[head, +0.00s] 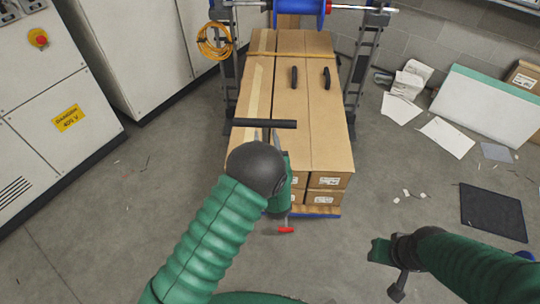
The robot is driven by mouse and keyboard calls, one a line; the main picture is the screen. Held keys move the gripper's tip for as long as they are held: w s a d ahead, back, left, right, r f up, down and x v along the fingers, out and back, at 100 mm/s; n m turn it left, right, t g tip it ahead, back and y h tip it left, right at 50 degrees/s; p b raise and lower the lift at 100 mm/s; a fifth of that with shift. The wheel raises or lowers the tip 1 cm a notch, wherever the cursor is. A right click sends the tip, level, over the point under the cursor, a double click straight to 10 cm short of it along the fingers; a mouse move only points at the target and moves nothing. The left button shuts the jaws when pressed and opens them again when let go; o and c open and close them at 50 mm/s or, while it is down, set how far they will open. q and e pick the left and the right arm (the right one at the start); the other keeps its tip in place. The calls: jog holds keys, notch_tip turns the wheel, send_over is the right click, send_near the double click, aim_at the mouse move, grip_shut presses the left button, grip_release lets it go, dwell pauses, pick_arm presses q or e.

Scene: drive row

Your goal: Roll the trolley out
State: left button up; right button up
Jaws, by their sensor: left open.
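The trolley's blue deck edge (322,212) shows low under a stack of long cardboard boxes (312,110). A black push bar (281,124) stands across the near left part of the stack. A red-tipped lever (286,230) sticks out at the trolley's near end. My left gripper (266,136) is open with its fingers just at the near side of the bar; whether they touch it I cannot tell. My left wrist hides the post below the bar. My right gripper (384,268) is at the lower right, away from the trolley; its jaw opening is not clear.
A rack with a blue reel (301,7) and an orange cable coil (214,41) stands at the far end, its legs beside the stack. Electrical cabinets (45,85) line the left. A white panel (487,104), papers and a dark mat (493,211) lie right. Near floor is mostly clear.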

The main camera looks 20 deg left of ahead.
pick_arm(q)
jog(key=p+v, duration=0.1)
jog(key=v, duration=1.1)
jog(key=shift+w, duration=0.2)
jog(key=s+a+r+m+g+h+p, duration=0.1)
jog(key=s+a+m+g+h, duration=0.2)
jog(key=s+g, duration=0.55)
jog(key=s+a+r+m+g+h, duration=0.2)
jog(key=s+a+g+h, duration=0.3)
jog(key=s, duration=0.6)
notch_tip(320, 180, up, 15)
jog(key=d+y+p, duration=0.1)
jog(key=p, duration=1.5)
jog(key=shift+w+d, duration=0.4)
